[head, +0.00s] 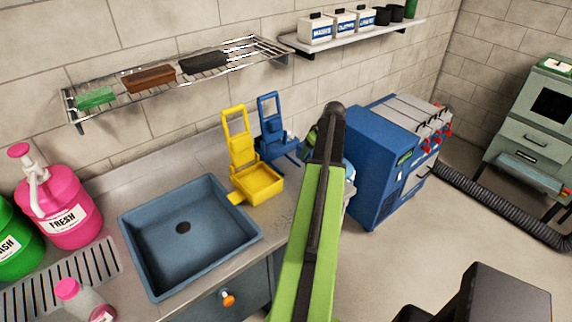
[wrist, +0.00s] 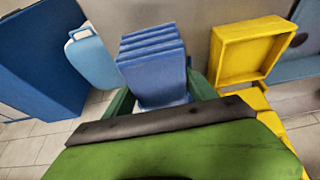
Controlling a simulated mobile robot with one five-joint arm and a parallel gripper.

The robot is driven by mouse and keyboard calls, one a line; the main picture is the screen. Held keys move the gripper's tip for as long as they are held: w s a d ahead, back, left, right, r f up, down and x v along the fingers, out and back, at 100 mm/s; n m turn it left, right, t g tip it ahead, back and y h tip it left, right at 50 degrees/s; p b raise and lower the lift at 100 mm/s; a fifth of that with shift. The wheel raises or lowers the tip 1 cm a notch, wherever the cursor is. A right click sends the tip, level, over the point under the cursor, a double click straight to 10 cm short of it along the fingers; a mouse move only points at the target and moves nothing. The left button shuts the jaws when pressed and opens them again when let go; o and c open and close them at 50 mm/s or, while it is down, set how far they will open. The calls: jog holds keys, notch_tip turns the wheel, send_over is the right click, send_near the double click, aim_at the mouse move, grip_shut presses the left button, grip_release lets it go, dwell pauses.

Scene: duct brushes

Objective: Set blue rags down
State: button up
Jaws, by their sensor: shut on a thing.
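The blue rags (wrist: 152,62) show in the wrist view as a folded stack of several layers. My gripper (wrist: 160,92) is shut on them, with a dark green finger at either side. In the head view my green arm covers most of the gripper (head: 313,140), and I cannot make out the rags there. The gripper is over the right end of the counter, beside a blue wringer-like stand (head: 274,138). What lies directly under the rags is hidden.
A yellow stand with a tray (head: 262,186) is left of the blue one. The sink (head: 160,230) is farther left and empty. A blue machine (head: 372,165) stands right of the counter. A wire shelf (head: 225,57) hangs above. A light blue object (wrist: 93,58) is near the rags.

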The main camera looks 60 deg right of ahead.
jog(key=w+f+b, duration=0.2)
jog(key=w, duration=0.1)
jog(key=w+f+b, duration=0.2)
jog(key=w, duration=0.1)
jog(key=w+f+b, duration=0.2)
jog(key=w, duration=0.2)
jog(key=shift+d+f, duration=0.35)
jog(key=shift+w, duration=0.5)
notch_tip(320, 180, down, 4)
jog(key=b, duration=0.4)
jog(key=shift+f, duration=0.25)
jog(key=shift+r, duration=0.25)
jog(key=shift+f, duration=0.1)
jog(key=o, duration=1.2)
jog(key=shift+f, duration=0.1)
jog(key=o, duration=0.4)
